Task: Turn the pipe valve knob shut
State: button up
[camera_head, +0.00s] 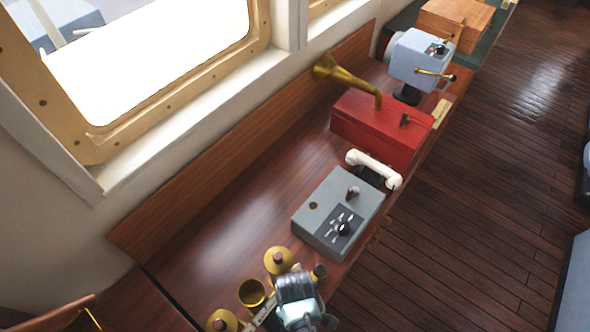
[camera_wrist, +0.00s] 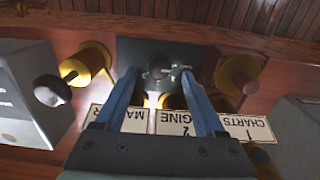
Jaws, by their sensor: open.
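In the wrist view, a dark round knob (camera_wrist: 160,66) with a small pale lever sits on a dark square plate (camera_wrist: 130,50). It looks like the valve knob, but I cannot be sure. My gripper (camera_wrist: 159,74) is open, its two blue fingers on either side of the knob; whether they touch it I cannot tell. Brass round fittings stand left (camera_wrist: 88,65) and right (camera_wrist: 238,74) of the plate. In the head view my gripper's end (camera_head: 297,290) is over the near end of the console, among brass fittings (camera_head: 278,260), and hides the knob.
A grey control box (camera_head: 338,210), a white handset (camera_head: 374,168) and a red box (camera_head: 378,128) with a brass horn stand farther along the wooden console (camera_head: 220,230). Wooden floor (camera_head: 470,210) is clear at right.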

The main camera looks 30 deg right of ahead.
notch_tip(320, 180, up, 10)
jog(key=shift+f, duration=0.15)
jog(key=shift+s, duration=0.1)
dwell(0.6)
